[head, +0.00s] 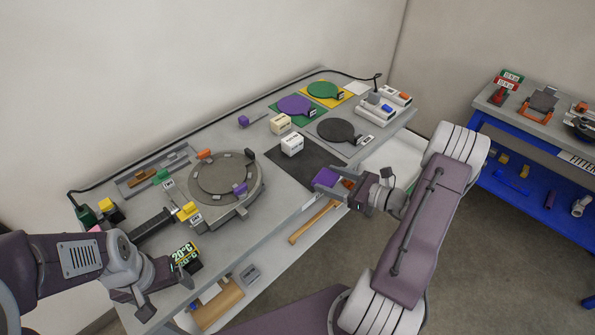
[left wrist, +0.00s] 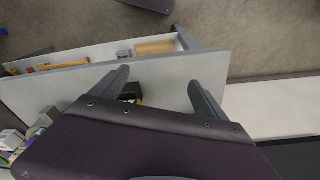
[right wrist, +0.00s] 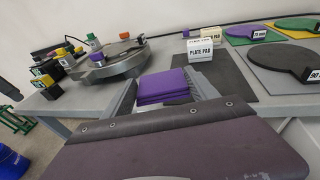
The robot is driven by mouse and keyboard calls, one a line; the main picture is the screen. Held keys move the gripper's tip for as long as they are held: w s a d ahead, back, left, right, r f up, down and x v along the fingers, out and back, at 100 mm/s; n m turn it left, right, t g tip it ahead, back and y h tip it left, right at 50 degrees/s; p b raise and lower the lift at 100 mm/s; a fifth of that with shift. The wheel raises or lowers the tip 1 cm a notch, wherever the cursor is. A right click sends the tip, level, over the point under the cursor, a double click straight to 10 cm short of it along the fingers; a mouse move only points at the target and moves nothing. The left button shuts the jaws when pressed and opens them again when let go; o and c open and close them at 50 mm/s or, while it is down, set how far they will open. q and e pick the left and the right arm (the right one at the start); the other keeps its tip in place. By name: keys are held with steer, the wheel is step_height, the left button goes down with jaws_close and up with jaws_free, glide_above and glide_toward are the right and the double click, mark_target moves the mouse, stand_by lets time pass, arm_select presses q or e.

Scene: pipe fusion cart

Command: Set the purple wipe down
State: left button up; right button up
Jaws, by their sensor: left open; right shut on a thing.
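The purple wipe (head: 326,177) is a small folded stack. My right gripper (head: 335,186) is shut on it, near the front edge of the table and by the near corner of a dark mat (head: 283,165). In the right wrist view the wipe (right wrist: 163,87) sits between the two fingers, with the dark mat (right wrist: 232,82) beyond it to the right. I cannot tell how high it is above the table. My left gripper (left wrist: 160,92) is open and empty; in the head view it is at the lower left, by the table's front edge.
Two blocks, one white (head: 292,145) and one cream (head: 280,123), stand at the mat's back edge. A round grey fixture (head: 222,180) stands left of it. Green, purple and dark discs lie farther back. A shelf below the table holds a wooden-handled tool (head: 312,222).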

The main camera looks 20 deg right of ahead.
steer(key=w+d+r+m+t+h, duration=0.1)
steer(key=d+r+m+t+h, duration=0.15)
steer(key=d+r, duration=0.4)
glide_above(321, 166)
steer(key=s, duration=0.2)
steer(key=shift+g+h, duration=0.35)
steer(key=f, duration=0.6)
steer(key=a+f, duration=0.1)
steer(key=f, duration=0.2)
steer(key=shift+w, duration=0.25)
step_height(321, 166, down, 4)
steer(key=shift+d+f, duration=0.1)
steer(key=shift+b, duration=0.4)
steer(key=o, duration=1.3)
